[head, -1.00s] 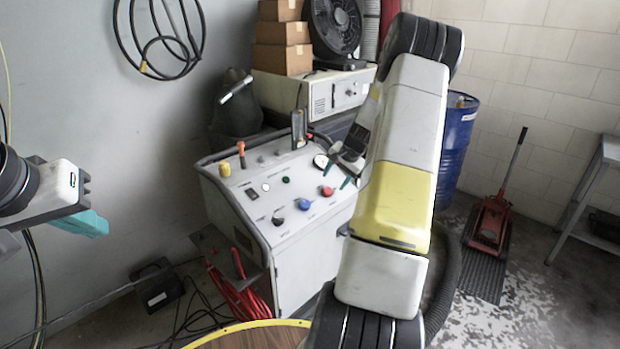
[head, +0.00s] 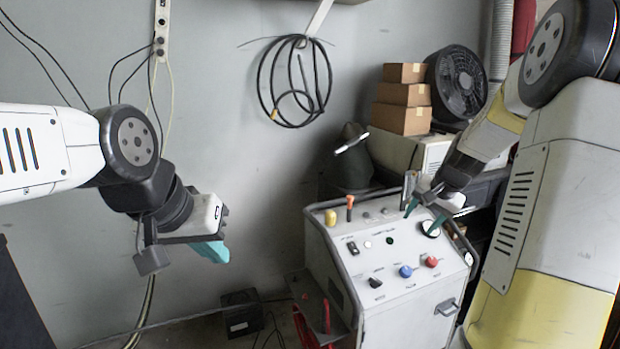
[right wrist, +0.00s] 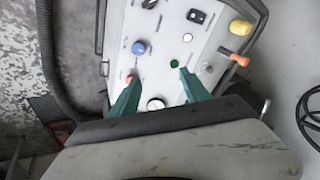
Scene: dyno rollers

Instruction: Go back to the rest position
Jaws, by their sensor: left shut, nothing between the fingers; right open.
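My left gripper (head: 212,250) is at the left of the head view, in front of the bare grey wall. Its teal fingers are shut and empty, well apart from the console. My right gripper (head: 422,218) is over the back right part of the white control console (head: 408,312). Its green fingers are apart with nothing between them, and they also show in the right wrist view (right wrist: 160,88). Whether the fingertips touch the panel cannot be told. The panel carries a blue knob (head: 405,271), a red knob (head: 431,261), a yellow knob (head: 331,217) and an orange-handled lever (head: 350,203).
Cardboard boxes (head: 404,94) and a black fan (head: 457,84) stand behind the console. A coiled black cable (head: 262,85) hangs on the wall. A black box (head: 241,312) lies on the floor left of the console. The space before the left wall is free.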

